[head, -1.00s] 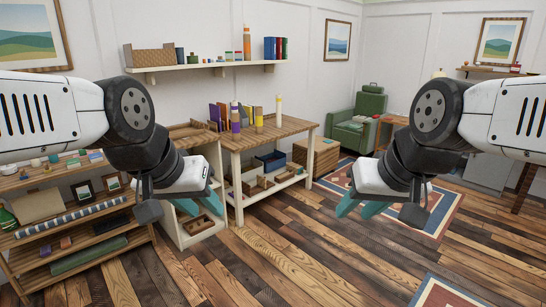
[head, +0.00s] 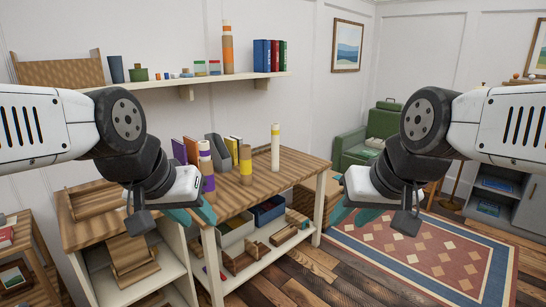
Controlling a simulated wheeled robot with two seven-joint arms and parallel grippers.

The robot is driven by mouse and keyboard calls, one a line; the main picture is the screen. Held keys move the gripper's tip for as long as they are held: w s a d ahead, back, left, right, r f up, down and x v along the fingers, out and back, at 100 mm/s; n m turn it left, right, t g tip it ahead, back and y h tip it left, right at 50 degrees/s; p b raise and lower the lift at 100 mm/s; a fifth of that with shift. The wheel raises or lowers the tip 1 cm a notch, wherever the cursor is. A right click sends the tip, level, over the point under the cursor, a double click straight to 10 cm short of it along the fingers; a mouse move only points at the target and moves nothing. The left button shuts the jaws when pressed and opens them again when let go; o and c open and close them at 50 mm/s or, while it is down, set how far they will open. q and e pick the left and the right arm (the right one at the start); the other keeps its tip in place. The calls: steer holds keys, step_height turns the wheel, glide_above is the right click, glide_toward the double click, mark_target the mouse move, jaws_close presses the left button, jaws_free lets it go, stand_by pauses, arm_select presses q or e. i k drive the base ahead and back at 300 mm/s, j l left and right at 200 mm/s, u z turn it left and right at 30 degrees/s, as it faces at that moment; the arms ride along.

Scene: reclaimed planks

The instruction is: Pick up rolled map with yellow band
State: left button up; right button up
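Several upright rolls stand on the wooden bench top (head: 290,172). A tall cream roll with a yellow band (head: 275,146) stands towards its right, and a shorter brown roll with a yellow band (head: 245,165) stands left of it. A brown roll with purple bands (head: 207,172) stands further left, with a similar roll close behind it. My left gripper (head: 194,214) hangs at the bench's front, left of both yellow-banded rolls, with teal fingers apart and empty. My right gripper (head: 353,212) is right of the bench, also open and empty. Neither touches a roll.
A wall shelf (head: 235,80) above holds books, small jars and an orange-banded roll (head: 227,48). Books and a grey holder (head: 217,149) stand behind the rolls. Bins and blocks fill the bench's lower shelf. A green armchair (head: 362,148) and a patterned rug (head: 440,255) lie to the right.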

mark_target(275, 127)
steer(key=i+l+u, duration=0.1)
steer(key=i, duration=0.4)
steer(key=i+l, duration=0.1)
steer(key=i, duration=0.35)
steer(key=i+l+u, duration=0.25)
steer(key=i, duration=0.35)
steer(key=i+l+u, duration=0.2)
steer(key=i+l, duration=0.15)
steer(key=i, duration=0.2)
steer(key=i+l+u, duration=0.25)
steer(key=i+l, duration=0.2)
steer(key=i, duration=0.1)
